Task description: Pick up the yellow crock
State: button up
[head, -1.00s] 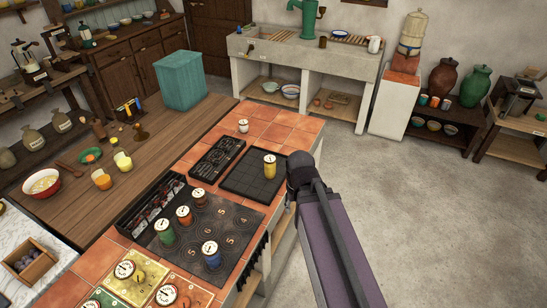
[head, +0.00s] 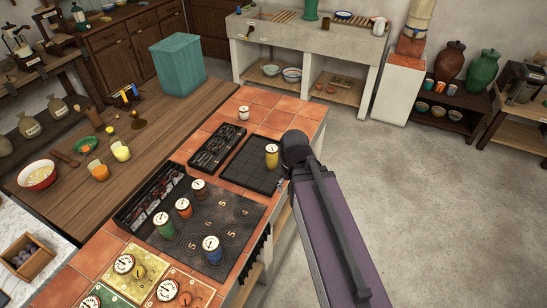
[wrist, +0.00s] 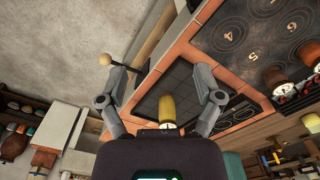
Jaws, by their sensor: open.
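The yellow crock (head: 272,157) stands upright on the dark gridded plate (head: 244,170) set in the tiled counter, near the plate's right back part. It has a pale lid. In the wrist view the crock (wrist: 167,106) appears low in the middle, between my gripper's two spread fingers and close above the dark housing, which hides its lower part in the picture. My gripper (wrist: 163,70) is open and empty. I cannot tell its exact distance from the crock. In the head view my arm hides most of the gripper, just right of the plate.
A white-lidded jar (head: 243,113) stands on the tiles behind the plate. A dark slotted tray (head: 215,147) lies left of it. A blue crock (head: 212,250), a green crock (head: 164,225) and others stand on the numbered hob (head: 225,222). Floor right of the counter is clear.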

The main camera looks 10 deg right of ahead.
aim_at(272, 148)
jog(key=w+t, duration=0.3)
jog(key=w, duration=2.2)
jog(key=shift+a+r+n, duration=0.15)
jog(key=shift+a+n, duration=0.15)
jog(key=shift+a, duration=0.05)
jog(key=shift+b, duration=0.35)
jog(key=b+x, duration=0.8)
jog(key=shift+w+f, duration=0.25)
jog(key=shift+f, duration=0.05)
jog(key=shift+f, duration=0.1)
jog(key=shift+b+x, duration=2.5)
jog(key=shift+b, duration=0.05)
jog(key=c, duration=1.2)
